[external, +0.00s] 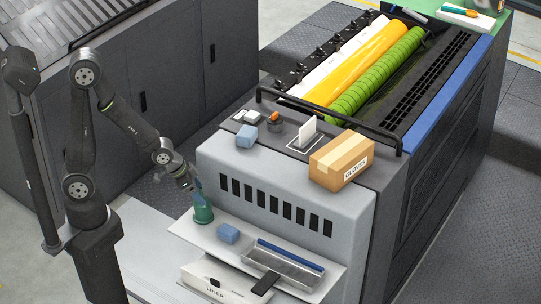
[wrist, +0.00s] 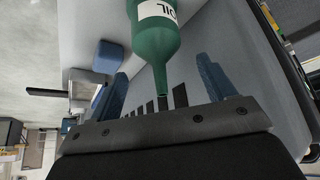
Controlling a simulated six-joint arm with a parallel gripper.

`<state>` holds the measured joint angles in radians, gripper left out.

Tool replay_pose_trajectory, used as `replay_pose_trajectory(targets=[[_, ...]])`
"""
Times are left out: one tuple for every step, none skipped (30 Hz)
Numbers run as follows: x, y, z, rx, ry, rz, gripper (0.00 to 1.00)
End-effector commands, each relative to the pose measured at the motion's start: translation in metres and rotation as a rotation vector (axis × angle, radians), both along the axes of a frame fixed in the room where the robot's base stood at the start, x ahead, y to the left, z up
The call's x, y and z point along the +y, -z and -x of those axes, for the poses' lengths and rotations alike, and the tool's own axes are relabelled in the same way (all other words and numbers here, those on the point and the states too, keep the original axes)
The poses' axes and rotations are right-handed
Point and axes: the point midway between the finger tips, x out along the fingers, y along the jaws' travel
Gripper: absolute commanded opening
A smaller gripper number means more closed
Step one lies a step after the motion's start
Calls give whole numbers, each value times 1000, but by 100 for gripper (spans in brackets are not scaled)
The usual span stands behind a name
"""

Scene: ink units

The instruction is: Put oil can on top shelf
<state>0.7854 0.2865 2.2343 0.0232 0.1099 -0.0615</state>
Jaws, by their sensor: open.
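The green oil can (external: 203,212) stands upright at the left end of the white shelf on the front of the press. In the wrist view the green oil can (wrist: 155,38), with a white OIL label, has its narrow spout pointing between my fingers. My gripper (external: 195,187) is at the top of the can in the external view. In the wrist view my gripper (wrist: 160,70) is open, with one blue finger on each side of the spout and visible gaps. The top shelf (external: 190,234) also holds a blue block (external: 228,234).
A metal tray (external: 284,266) sits to the right on the shelf, with a black object (external: 265,283) near its front. A LINER box (external: 220,290) lies lower down.

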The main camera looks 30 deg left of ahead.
Motion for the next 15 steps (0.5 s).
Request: replay_pose_trajectory(targets=[[2,-7,2,-4,0,3,76],[3,-10,4,-3,0,3,76],[5,-14,5,-2,0,2,76],[7,-17,7,-3,0,3,76],[8,-20,8,-3,-1,1,76],[9,-25,10,-4,-1,2,76],[10,-28,11,-4,-1,2,76],[12,-31,12,-3,-1,1,76],[13,-35,14,-4,-1,2,76],[15,-38,15,-4,-1,2,76],[16,-41,16,-4,-1,2,76],[17,-45,18,-4,-1,1,76],[18,-48,19,-4,-1,1,76],[19,-50,20,-4,-1,1,76],[20,-53,21,-4,-1,1,76]])
